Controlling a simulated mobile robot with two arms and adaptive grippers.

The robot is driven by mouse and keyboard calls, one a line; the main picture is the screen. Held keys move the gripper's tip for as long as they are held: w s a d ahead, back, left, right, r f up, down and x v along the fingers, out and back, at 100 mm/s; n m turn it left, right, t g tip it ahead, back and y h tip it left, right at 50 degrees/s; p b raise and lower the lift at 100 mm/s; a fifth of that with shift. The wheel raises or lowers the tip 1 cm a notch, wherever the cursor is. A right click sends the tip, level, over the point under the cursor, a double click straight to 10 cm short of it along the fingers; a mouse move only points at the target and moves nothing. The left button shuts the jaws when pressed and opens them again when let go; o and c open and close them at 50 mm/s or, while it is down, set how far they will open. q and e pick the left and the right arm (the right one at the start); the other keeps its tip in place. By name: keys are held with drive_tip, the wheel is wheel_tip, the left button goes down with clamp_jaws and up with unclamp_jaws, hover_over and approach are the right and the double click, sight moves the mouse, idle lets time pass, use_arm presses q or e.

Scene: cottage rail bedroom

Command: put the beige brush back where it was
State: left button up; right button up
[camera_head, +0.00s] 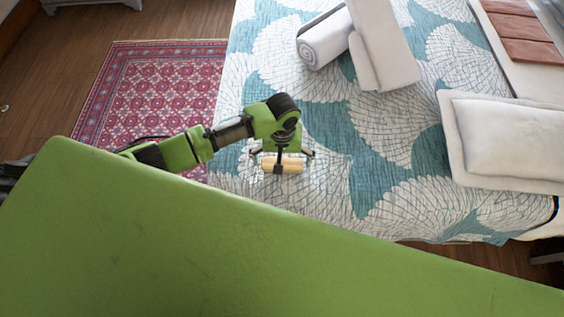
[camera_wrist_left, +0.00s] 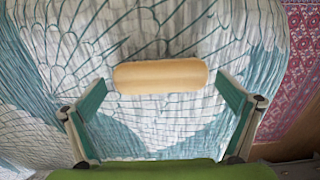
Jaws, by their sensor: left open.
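The beige brush (camera_head: 283,165) lies on the bed near its left edge, under my left gripper. In the left wrist view the brush (camera_wrist_left: 160,76) is a smooth, rounded beige bar lying crosswise on the bedspread; no bristles show. My left gripper (camera_head: 283,157) points down over it, and part of the gripper covers the brush in the head view. In the left wrist view the two fingers (camera_wrist_left: 161,110) are spread wide, with the brush ahead of and between their tips. Nothing is held. My right gripper is not seen.
The bed (camera_head: 330,190) has a teal and white patterned cover. A red patterned rug (camera_head: 150,90) covers the wooden floor to the left.

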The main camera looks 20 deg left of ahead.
use_arm(q)
wheel_tip(320, 180, up, 11)
idle(0.3)
drive_tip(key=shift+f, duration=0.1)
idle(0.4)
